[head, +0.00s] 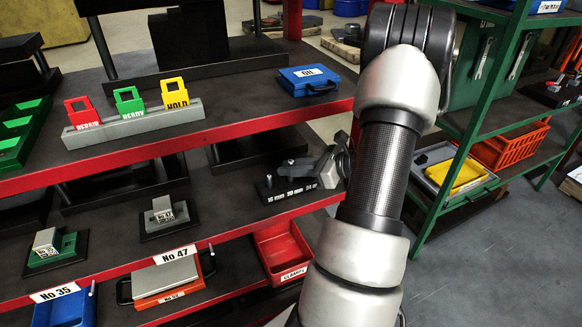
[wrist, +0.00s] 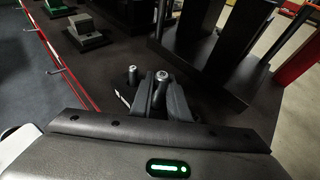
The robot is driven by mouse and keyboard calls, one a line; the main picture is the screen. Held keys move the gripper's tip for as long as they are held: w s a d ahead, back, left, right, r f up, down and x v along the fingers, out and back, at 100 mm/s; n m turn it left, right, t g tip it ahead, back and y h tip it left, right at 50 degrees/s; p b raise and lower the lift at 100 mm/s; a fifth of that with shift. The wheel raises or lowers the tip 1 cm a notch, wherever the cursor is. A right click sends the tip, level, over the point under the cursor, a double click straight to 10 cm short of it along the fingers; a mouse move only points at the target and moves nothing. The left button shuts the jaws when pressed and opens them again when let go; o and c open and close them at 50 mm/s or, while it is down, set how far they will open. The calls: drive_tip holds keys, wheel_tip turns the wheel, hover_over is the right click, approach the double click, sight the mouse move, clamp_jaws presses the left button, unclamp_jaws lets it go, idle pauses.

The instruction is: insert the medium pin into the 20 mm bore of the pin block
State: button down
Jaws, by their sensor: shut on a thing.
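The pin block (head: 277,194) is a dark block on the middle shelf in the head view, with white labels 16 mm, 20 mm and 24 mm on its front. My gripper (head: 298,168) reaches in from the right, close above the block. In the wrist view my gripper (wrist: 160,98) is shut on a dark pin with a bright round top, the medium pin (wrist: 163,78), held between the fingers. Another pin (wrist: 132,76) with a bright top stands to its left. The pin's lower end and the bores are hidden, so I cannot tell whether it is in a bore.
Dark uprights (wrist: 205,75) stand close to the right of my gripper in the wrist view. The upper shelf, with a blue case (head: 309,80), overhangs the block. A red bin (head: 282,252) sits below. The shelf left of the block holds small fixtures (head: 166,215).

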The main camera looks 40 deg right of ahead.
drive_tip(key=shift+f+b, duration=0.45)
drive_tip(key=shift+f, duration=0.6)
drive_tip(key=c, duration=1.6)
unclamp_jaws()
drive_tip(key=shift+s, duration=0.1)
drive_tip(key=p+v, duration=0.4)
drive_tip(key=v, duration=1.3)
drive_tip(key=shift+s+d+r, duration=0.1)
drive_tip(key=shift+r, duration=0.1)
